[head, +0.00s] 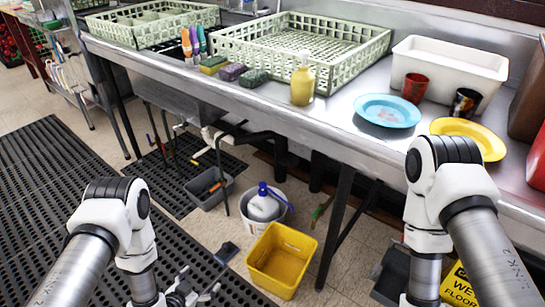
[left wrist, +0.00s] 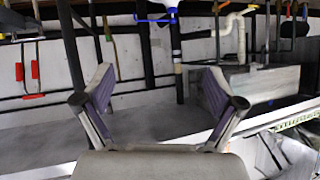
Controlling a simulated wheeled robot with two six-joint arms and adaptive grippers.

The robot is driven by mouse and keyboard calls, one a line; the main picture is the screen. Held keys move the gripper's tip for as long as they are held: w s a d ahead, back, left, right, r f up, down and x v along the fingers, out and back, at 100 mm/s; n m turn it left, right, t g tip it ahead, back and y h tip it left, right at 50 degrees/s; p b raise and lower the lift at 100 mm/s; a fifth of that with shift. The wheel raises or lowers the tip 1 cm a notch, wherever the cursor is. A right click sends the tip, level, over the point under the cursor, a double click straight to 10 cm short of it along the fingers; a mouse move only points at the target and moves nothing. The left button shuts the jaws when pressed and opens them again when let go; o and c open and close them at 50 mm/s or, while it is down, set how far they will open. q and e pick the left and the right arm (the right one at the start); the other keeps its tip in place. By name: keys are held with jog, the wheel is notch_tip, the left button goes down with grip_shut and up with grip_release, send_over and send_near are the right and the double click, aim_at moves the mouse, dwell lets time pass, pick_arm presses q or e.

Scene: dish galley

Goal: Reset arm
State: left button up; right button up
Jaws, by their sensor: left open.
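My left gripper (head: 198,284) hangs low at the bottom of the head view, over the floor in front of the counter. In the left wrist view its two fingers (left wrist: 160,88) are spread apart with nothing between them. My left arm (head: 120,220) is bent downward from the lower left. My right arm (head: 445,205) is bent downward at the right, in front of the counter edge. Its gripper is below the picture and out of sight.
The steel counter (head: 330,125) carries green racks (head: 300,45), a yellow bottle (head: 302,82), a blue plate (head: 388,111), a yellow plate (head: 485,140) and a white tub (head: 450,65). A yellow bin (head: 280,262) and a white bucket (head: 270,222) stand on the floor near my left gripper.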

pick_arm(q)
jog(key=s+a+r+n+g+y+p, duration=0.1)
jog(key=s+r+g+p, duration=0.1)
jog(key=s+r+p, duration=0.45)
jog(key=s+a+r+n+g+y+p, duration=0.2)
jog(key=r+g+p, duration=0.15)
jog(key=r, duration=0.55)
jog(key=s+a+n+g, duration=0.1)
jog(key=s+g, duration=0.1)
jog(key=s, duration=0.5)
jog(key=s+a+n+g+y, duration=0.1)
jog(key=s+n+g, duration=0.1)
jog(key=s, duration=0.6)
jog(key=shift+g, duration=0.85)
pick_arm(e)
notch_tip(320, 180, up, 13)
jog(key=shift+r, duration=0.2)
pick_arm(q)
jog(key=shift+f, duration=0.1)
